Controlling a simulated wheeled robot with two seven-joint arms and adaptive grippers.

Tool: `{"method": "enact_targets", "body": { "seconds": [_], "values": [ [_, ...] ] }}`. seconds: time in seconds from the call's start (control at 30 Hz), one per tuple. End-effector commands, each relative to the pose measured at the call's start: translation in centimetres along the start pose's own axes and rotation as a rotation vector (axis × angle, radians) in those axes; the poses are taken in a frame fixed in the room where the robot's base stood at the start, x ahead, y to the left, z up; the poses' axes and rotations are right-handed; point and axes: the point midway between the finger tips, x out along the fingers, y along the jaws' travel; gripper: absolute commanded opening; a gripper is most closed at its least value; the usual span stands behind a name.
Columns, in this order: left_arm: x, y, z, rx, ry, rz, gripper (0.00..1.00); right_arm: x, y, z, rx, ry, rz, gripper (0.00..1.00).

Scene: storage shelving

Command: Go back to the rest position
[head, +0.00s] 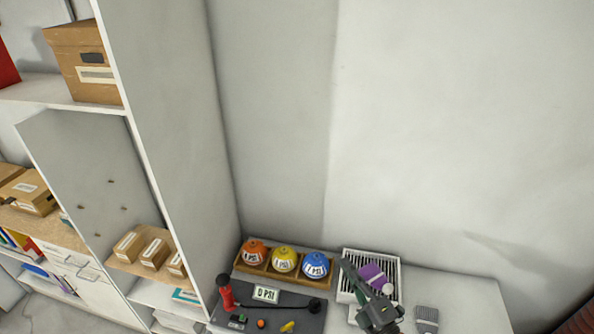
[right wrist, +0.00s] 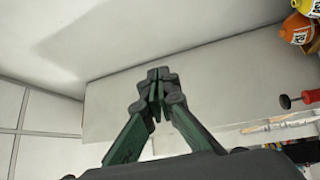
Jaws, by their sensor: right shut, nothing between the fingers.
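My right gripper (head: 347,266) shows at the lower middle of the head view, in front of a white slatted tray. In the right wrist view its two dark green fingers (right wrist: 157,78) meet at the tips, shut and with nothing between them. Behind them is a pale bare surface. My left gripper is in neither view.
A purple object (head: 372,274) lies at the slatted tray (head: 393,262). Shelving (head: 165,110) stands left.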

Motion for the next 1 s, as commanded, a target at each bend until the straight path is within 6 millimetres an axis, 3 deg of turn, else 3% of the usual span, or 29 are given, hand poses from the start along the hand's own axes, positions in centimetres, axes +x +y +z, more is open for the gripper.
{"method": "enact_targets", "body": {
  "seconds": [0.03, 0.1, 0.2, 0.3, 0.4, 0.5, 0.6, 0.8, 1.0],
  "values": [
    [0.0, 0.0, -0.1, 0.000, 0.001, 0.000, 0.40, -1.3, -0.1, 3.2, 0.108, -0.126, -0.004, 0.00],
    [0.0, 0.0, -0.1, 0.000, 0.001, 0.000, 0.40, -3.6, -1.0, 7.8, 0.251, -0.301, -0.021, 0.00],
    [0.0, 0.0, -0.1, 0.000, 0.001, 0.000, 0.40, -8.0, -3.6, 13.0, 0.442, -0.534, -0.066, 0.00],
    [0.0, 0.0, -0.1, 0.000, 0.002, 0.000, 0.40, -13.3, -7.3, 16.4, 0.622, -0.749, -0.132, 0.00],
    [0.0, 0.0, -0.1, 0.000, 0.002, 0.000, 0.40, -19.2, -11.3, 17.9, 0.791, -0.947, -0.217, 0.00],
    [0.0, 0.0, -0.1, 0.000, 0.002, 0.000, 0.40, -24.6, -14.8, 17.6, 0.933, -1.110, -0.308, 0.00],
    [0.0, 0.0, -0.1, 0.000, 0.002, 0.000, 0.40, -28.8, -17.3, 16.5, 1.037, -1.225, -0.389, 0.00],
    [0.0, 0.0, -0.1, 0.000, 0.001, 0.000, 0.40, -34.7, -20.3, 13.5, 1.183, -1.382, -0.522, 0.00],
    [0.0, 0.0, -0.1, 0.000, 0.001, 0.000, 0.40, -39.2, -21.9, 10.3, 1.292, -1.492, -0.641, 0.00]
  ]
}}
